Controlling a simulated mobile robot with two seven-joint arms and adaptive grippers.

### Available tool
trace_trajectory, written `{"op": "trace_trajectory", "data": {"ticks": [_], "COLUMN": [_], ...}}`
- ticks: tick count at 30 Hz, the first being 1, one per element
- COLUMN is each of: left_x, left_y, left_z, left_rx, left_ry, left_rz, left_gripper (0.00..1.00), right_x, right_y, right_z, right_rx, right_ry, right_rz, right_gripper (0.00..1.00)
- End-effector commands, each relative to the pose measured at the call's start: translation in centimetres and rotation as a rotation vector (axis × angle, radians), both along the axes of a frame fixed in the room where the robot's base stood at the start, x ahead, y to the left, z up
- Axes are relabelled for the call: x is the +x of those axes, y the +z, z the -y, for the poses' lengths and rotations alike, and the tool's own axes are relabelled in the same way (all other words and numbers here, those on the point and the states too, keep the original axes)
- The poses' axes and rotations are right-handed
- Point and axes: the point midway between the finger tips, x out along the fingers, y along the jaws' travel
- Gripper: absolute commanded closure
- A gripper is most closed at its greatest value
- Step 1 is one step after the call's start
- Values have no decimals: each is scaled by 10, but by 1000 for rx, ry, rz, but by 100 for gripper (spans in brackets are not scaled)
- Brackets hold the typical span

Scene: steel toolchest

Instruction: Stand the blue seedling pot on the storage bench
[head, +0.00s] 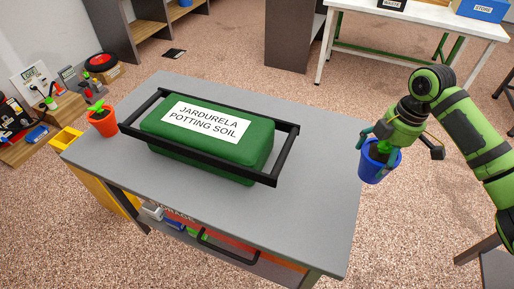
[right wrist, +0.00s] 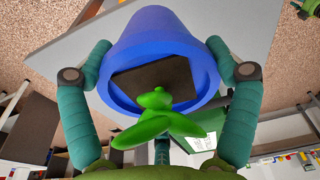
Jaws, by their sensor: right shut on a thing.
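The blue seedling pot (head: 374,170) is in my right gripper (head: 384,150), off the right edge of the grey toolchest top and above the floor. Green leaves show at its mouth. In the right wrist view the pot (right wrist: 150,35) sits between the teal fingers, with dark soil and a green seedling (right wrist: 160,122) facing the camera. A white bench (head: 430,14) stands at the back right, with a blue box marked STORE (head: 484,8) on it; I take it as the storage bench. My left gripper is not in view.
The grey toolchest (head: 310,220) carries a green potting soil bag (head: 205,145) inside a black rail (head: 285,150) and an orange pot with a seedling (head: 102,122). A dark cabinet (head: 292,35) stands left of the white bench. Speckled floor lies between toolchest and bench.

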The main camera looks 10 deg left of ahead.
Motion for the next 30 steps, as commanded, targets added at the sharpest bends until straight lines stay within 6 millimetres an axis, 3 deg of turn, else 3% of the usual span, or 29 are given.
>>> {"op": "trace_trajectory", "data": {"ticks": [8, 21, 30], "left_x": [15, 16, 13], "left_y": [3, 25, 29], "left_z": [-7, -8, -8], "left_rx": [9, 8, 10], "left_ry": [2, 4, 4], "left_rz": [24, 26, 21], "left_gripper": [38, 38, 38], "right_x": [-2, -39, -46], "right_y": [-2, -55, -79], "right_z": [-8, -92, -106], "right_rx": [-1, 1, -1], "right_ry": [29, 28, 22], "right_rz": [-1, 0, -1], "right_gripper": [57, 57, 57]}}
